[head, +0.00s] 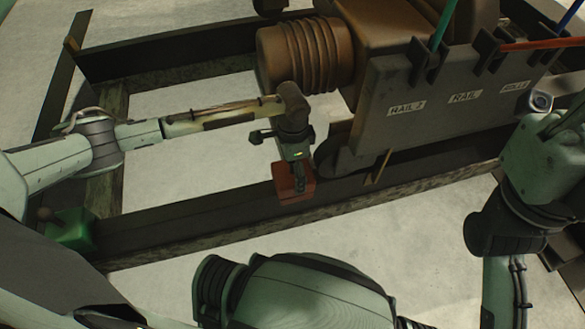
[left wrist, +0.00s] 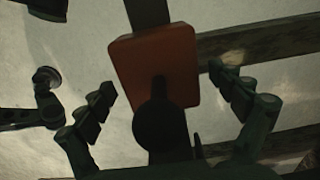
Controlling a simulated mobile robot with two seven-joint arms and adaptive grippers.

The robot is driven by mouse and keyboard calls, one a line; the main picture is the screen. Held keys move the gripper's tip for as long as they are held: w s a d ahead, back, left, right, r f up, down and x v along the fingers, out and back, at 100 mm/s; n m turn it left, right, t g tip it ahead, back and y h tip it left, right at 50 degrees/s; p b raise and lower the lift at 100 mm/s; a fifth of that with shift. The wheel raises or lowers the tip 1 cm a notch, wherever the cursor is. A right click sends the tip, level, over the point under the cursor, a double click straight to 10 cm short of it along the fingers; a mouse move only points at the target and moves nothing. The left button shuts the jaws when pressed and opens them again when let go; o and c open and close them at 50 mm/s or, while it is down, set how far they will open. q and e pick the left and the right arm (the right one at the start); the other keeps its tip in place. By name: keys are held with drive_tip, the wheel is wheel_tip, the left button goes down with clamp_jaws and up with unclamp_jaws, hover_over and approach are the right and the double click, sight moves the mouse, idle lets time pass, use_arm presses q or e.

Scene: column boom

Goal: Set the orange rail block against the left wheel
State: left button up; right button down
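The orange rail block (head: 284,187) sits on the dark near rail, just left of the dark left wheel (head: 345,160). I cannot tell whether block and wheel touch. In the left wrist view the block (left wrist: 155,62) lies over the rail, with a dark round knob on it. My left gripper (head: 297,180) is down at the block. In the left wrist view its fingers (left wrist: 161,80) are spread, one on each side of the block, with small gaps visible. My right arm stands at the right of the head view, and its fingers are not seen.
A green block (head: 70,231) sits on the rail's left end. A brown machine with a ribbed cylinder (head: 300,55) stands above the wheel. A grey labelled rack (head: 440,100) hangs on its side, with green and red bars in it. Pale floor shows between the rails.

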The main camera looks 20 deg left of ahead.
use_arm(q)
drive_tip(key=shift+s+f, duration=0.1)
drive_tip(key=shift+f, duration=0.05)
wheel_tip(320, 180, up, 7)
drive_tip(key=shift+r, duration=0.35)
idle(0.8)
